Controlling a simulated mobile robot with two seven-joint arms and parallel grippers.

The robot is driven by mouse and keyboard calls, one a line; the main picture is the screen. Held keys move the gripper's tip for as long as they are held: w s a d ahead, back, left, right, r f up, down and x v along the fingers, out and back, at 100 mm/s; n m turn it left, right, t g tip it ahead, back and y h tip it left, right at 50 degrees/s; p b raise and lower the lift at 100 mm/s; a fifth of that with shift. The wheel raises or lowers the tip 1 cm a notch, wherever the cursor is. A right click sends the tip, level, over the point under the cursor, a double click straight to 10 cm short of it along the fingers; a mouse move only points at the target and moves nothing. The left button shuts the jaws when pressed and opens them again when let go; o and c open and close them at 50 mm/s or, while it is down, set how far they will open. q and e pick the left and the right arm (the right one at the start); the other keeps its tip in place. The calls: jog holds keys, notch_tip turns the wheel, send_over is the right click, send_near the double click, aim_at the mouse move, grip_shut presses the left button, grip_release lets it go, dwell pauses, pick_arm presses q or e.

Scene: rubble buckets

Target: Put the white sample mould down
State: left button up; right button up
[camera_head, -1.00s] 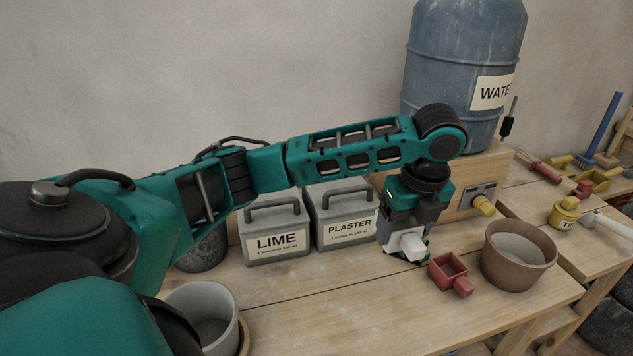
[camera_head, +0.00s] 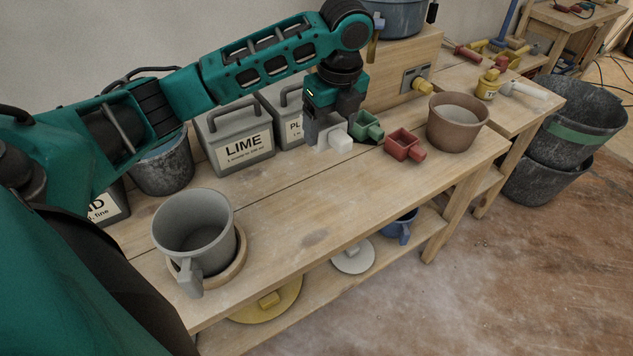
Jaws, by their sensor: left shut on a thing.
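The white sample mould (camera_head: 341,141) is at the left gripper's fingers, low over the back of the workbench (camera_head: 300,205). My left gripper (camera_head: 325,134) points down and is shut on it. The fingers hide part of the mould, and I cannot tell whether its underside touches the bench. A green mould (camera_head: 367,127) stands just right of it, and a red mould (camera_head: 403,146) further right. My right gripper is out of view.
A brown pot (camera_head: 457,120) is to the right. A grey mug-like bucket (camera_head: 195,230) stands on a round wooden base at front left. The bench middle is clear.

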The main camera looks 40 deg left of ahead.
pick_arm(q)
jog(key=shift+f+b, duration=1.3)
jog(key=shift+f, duration=7.7)
jog(key=shift+f, duration=0.1)
jog(key=o, duration=1.1)
jog(key=r, duration=0.4)
jog(key=d+r+p, duration=0.1)
jog(key=r, duration=0.3)
jog(key=r+p, duration=0.1)
jog(key=r, duration=0.3)
jog(key=shift+s+d, duration=0.3)
